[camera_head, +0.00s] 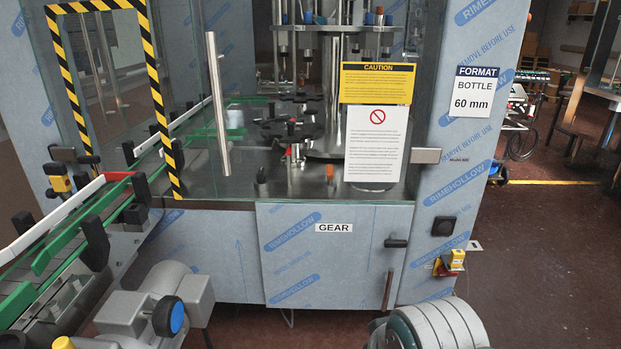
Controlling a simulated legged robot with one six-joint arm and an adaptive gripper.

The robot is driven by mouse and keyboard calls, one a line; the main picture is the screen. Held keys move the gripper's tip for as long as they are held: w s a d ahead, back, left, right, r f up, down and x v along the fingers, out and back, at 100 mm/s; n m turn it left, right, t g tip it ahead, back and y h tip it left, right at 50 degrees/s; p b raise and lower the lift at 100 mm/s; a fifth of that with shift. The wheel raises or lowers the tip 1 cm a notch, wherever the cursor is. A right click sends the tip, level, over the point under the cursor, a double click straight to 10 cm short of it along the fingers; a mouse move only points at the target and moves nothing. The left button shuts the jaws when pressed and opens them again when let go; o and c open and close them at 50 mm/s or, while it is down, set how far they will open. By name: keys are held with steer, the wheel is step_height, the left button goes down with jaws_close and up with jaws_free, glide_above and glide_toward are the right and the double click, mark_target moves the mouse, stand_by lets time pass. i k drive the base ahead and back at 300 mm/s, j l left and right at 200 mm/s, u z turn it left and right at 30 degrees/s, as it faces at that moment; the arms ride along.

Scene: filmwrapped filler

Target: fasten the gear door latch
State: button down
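The gear door (285,262) is the film-wrapped panel low on the front of the machine, marked by a white GEAR label (334,228). It looks about flush with the cabinet; I cannot tell if it is fully closed. A dark latch handle (396,243) lies roughly level near the door's upper right edge. Its catch is too small to make out. A thin upright bar handle (388,290) is below it. My gripper is not in view.
A conveyor (75,225) and a grey motor (160,300) with a blue knob stand at left. A rounded grey-green body (435,325) at the bottom centre rises just below the door's right side. A yellow-red switch (450,262) sits right of the door. Dark floor is open at right.

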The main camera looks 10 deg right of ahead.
mark_target(394, 243)
steer(key=i+l+z, duration=0.1)
steer(key=i+z, duration=0.15)
steer(key=i, duration=0.3)
steer(key=i+z, duration=0.25)
steer(key=i, duration=0.25)
